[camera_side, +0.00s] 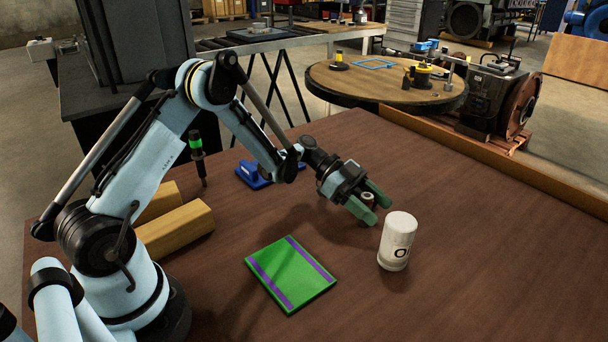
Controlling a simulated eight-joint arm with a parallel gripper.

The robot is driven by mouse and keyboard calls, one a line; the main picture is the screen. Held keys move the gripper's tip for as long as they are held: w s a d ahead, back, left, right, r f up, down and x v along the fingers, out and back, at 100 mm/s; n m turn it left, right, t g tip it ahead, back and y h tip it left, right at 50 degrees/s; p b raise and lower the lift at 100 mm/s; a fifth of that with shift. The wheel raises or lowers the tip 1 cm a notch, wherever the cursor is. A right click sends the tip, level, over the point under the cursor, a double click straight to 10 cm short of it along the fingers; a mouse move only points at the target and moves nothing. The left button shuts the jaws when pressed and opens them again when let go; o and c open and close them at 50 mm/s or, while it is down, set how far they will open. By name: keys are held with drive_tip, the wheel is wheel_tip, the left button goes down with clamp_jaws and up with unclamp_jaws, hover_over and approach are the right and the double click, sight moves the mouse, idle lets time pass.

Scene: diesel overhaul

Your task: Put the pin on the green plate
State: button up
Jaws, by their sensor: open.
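The green plate (287,268) lies flat on the brown table, with a purple stripe along two of its edges. My gripper (376,210) has green fingers and is low over the table, behind and to the right of the plate. The fingers are open. A small grey metal piece (367,198), which looks like the pin, stands between them, partly hidden by the near finger. I cannot tell whether the fingers touch it. The top of the plate is empty.
A white cylinder (397,240) with a dark mark stands upright just right of and in front of my gripper. Yellow blocks (178,231), a blue part (253,175) and a dark green-banded post (197,155) are at the left. The table's right side is clear.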

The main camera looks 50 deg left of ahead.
clamp_jaws()
idle(0.3)
drive_tip(key=shift+r, duration=0.15)
drive_tip(key=s+a+r+n+t+y, duration=0.15)
drive_tip(key=r+n+t, duration=0.25)
drive_tip(key=r, duration=0.7)
drive_tip(key=s+a+r+n+t+y, duration=0.1)
drive_tip(key=s+r+n+t+y, duration=0.15)
drive_tip(key=r, duration=0.95)
drive_tip(key=s+a+r+n+t+y, duration=0.3)
drive_tip(key=s+n+y, duration=0.2)
drive_tip(key=s+f+n+y, duration=0.3)
drive_tip(key=s+f+y, duration=0.1)
drive_tip(key=f, duration=0.7)
drive_tip(key=shift+s+t, duration=0.35)
drive_tip(key=shift+s, duration=0.1)
